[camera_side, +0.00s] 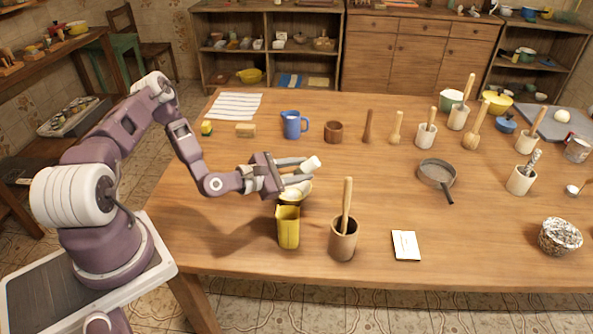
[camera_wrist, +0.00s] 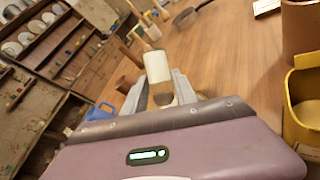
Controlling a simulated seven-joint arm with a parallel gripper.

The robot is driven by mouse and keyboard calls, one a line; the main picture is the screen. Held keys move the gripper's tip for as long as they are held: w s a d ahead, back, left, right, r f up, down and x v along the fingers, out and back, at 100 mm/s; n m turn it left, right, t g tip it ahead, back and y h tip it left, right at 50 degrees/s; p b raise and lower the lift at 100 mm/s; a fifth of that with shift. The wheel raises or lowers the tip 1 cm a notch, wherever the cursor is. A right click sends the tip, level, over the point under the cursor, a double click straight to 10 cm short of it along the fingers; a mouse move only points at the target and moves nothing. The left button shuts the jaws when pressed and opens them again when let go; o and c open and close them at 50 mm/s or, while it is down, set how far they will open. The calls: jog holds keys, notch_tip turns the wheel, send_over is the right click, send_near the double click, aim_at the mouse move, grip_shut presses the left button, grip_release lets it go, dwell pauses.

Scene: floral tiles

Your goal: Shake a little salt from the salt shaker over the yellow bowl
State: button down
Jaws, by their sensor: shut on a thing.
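My gripper (camera_side: 298,179) is shut on a white cylindrical shaker (camera_side: 311,164), taken to be the salt shaker. The shaker is tilted well over, its pale end pointing right and slightly up in the side view. It also shows between my fingers in the wrist view (camera_wrist: 158,68). A pale yellow bowl (camera_side: 297,197) sits on the table just below my gripper, which partly hides it. The shaker is above the bowl and apart from it. I cannot see any salt falling.
A blue jug (camera_side: 292,125) and brown cup (camera_side: 334,132) stand behind. The table right of my gripper is clear up to a sieve (camera_side: 437,174).

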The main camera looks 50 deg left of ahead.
jog(key=shift+s+a, duration=0.15)
jog(key=shift+s, duration=0.4)
jog(key=shift+s+a, duration=0.15)
jog(key=shift+s, duration=0.35)
dwell(0.7)
jog(key=shift+w, duration=0.1)
dwell(0.7)
dwell(0.4)
jog(key=shift+w+d, duration=0.15)
jog(key=shift+w, duration=0.35)
jog(key=shift+w+d, duration=0.15)
jog(key=shift+w, duration=0.35)
jog(key=shift+r, duration=2.5)
